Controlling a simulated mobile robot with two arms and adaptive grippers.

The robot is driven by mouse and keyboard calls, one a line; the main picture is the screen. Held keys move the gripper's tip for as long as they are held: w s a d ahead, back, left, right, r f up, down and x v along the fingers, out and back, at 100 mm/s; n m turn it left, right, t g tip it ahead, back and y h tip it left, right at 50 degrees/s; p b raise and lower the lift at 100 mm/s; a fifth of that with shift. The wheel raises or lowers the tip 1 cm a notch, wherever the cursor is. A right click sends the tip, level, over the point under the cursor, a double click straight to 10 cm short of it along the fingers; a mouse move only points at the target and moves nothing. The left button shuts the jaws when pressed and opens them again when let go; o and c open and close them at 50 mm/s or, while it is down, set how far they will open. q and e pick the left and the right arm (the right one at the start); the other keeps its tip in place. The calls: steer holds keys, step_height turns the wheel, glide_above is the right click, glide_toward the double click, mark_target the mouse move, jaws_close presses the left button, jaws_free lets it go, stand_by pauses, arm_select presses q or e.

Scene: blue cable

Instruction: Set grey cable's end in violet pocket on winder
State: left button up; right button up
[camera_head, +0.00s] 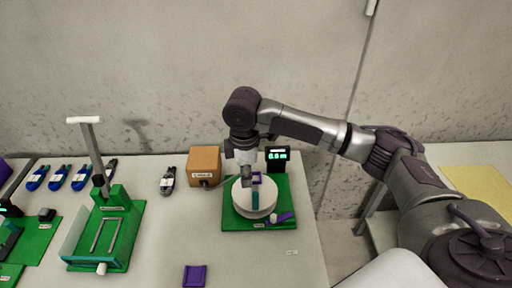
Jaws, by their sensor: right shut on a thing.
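The winder is a white round drum (241,203) on a green base (285,190) at the right of the table. A violet pocket (257,177) shows at the drum's far side, just right of my right gripper. My right gripper (246,182) points down over the drum's far part and is shut on the grey cable's end, which is small and mostly hidden by the fingers. A thin grey stretch of cable (212,186) shows between the brown box and the drum. I cannot tell whether the end touches the pocket. My left gripper is out of view.
The brown box (204,165) stands left of the winder, and a small display (277,157) behind it. A violet lever (284,217) sits at the base's front. A bundled dark cable (167,181), blue bundles (58,178) and a green stand (122,232) are left.

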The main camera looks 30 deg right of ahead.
steer(key=w+d+f+n, duration=0.2)
steer(key=w+n, duration=0.1)
steer(key=n, duration=0.2)
steer(key=w+d+f+n+b, duration=0.1)
steer(key=w+d+f+n, duration=0.2)
steer(key=n, duration=0.3)
steer(key=w+d+f+n, duration=0.2)
steer(key=w+n, duration=0.1)
steer(key=n, duration=0.2)
steer(key=shift+w+d+f+n+b, duration=0.2)
steer(key=shift+w+f+n+b, duration=0.1)
steer(key=shift+n+b, duration=0.1)
steer(key=shift+f+b, duration=0.3)
steer(key=shift+f, duration=0.6)
steer(key=shift+p, duration=0.6)
steer(key=shift+f+b, duration=0.7)
steer(key=shift+f, duration=0.8)
stand_by(0.9)
steer(key=o, duration=1)
steer(key=shift+c, duration=0.2)
